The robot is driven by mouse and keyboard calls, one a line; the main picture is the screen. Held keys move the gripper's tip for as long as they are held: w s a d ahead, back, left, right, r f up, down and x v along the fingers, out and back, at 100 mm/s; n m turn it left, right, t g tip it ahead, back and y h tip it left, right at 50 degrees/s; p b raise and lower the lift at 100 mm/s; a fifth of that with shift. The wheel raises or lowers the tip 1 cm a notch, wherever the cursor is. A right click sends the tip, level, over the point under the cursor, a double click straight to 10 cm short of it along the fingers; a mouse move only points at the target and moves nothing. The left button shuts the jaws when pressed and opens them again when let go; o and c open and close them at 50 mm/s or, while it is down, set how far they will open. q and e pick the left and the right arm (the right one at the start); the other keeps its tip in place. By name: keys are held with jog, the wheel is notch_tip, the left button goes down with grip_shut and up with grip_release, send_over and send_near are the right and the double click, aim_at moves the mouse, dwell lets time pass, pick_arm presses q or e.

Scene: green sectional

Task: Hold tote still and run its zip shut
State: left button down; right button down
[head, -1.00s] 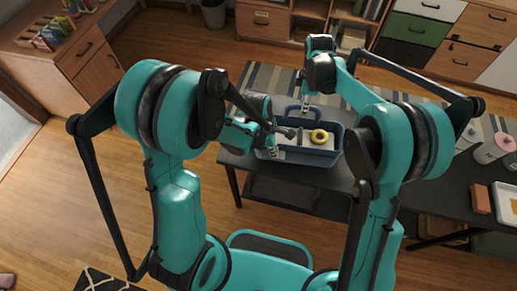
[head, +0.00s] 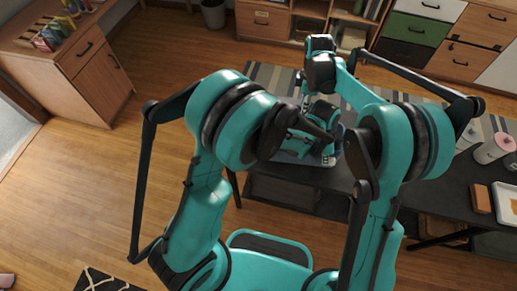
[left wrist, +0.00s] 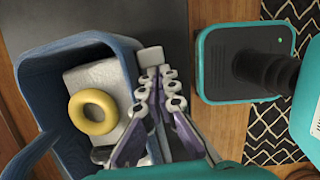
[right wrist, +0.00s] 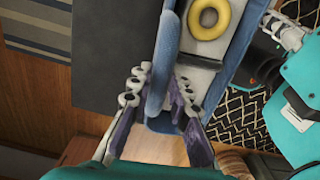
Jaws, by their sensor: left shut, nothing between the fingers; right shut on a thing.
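The tote is an open-looking blue bin-like carrier (left wrist: 50,75) on the dark table. In the head view only part of its near side (head: 302,159) shows past my left arm. My right gripper (right wrist: 164,76) is shut on the tote's blue handle bar (right wrist: 158,92). My left gripper (left wrist: 159,78) is shut and empty, over the tote's edge. A small pale grey block (left wrist: 150,56) lies just beyond its fingertips; I cannot tell whether it is the zip pull or whether they touch.
A yellow ring (left wrist: 94,112) lies on a pale box inside the tote. On the table at right are a pink-labelled bottle (head: 489,151), a brown block (head: 480,199) and a white tray (head: 503,207).

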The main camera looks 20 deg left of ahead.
jog(key=shift+a, duration=0.1)
pick_arm(q)
jog(key=s+a, duration=0.3)
jog(key=a, duration=2.3)
jog(key=a+v, duration=0.1)
jog(key=v, duration=0.7)
jog(key=shift+s+f, duration=0.1)
pick_arm(e)
jog(key=c, duration=1.3)
grip_release()
jog(key=shift+c, duration=0.2)
